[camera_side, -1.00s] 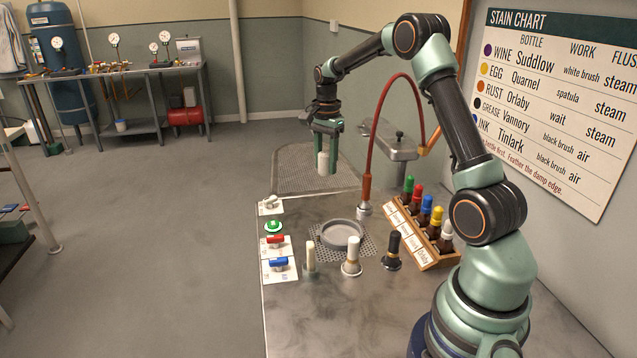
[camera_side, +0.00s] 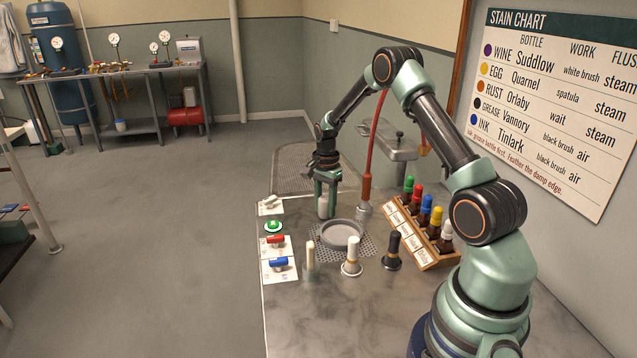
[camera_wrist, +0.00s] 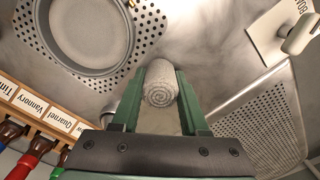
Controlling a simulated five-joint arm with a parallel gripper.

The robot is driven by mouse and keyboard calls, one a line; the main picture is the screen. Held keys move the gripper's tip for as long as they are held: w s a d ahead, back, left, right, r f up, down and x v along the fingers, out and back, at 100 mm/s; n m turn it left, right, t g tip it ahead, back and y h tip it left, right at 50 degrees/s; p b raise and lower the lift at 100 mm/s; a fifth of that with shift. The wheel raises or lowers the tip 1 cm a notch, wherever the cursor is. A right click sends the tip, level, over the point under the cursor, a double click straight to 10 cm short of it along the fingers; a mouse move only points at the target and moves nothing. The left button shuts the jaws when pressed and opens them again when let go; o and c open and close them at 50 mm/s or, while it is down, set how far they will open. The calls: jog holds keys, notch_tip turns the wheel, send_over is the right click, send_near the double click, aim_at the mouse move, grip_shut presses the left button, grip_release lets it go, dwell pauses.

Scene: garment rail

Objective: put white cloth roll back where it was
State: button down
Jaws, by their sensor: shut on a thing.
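The white cloth roll (camera_side: 323,206) is upright between the fingers of my gripper (camera_side: 327,200), at the back of the metal table, behind the round grey dish. In the wrist view the cloth roll (camera_wrist: 160,84) shows its spiral end between the two green fingers of my gripper (camera_wrist: 160,90). My gripper is shut on it. The roll's lower end is at or close to the table top; I cannot tell whether it touches.
The round dish (camera_side: 342,246) on a perforated plate stands just in front. A red hose (camera_side: 366,185) with a nozzle stands to the right, near the bottle rack (camera_side: 399,226).

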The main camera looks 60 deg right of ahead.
jog(key=shift+f, duration=0.1)
jog(key=shift+c, duration=2.1)
grip_release()
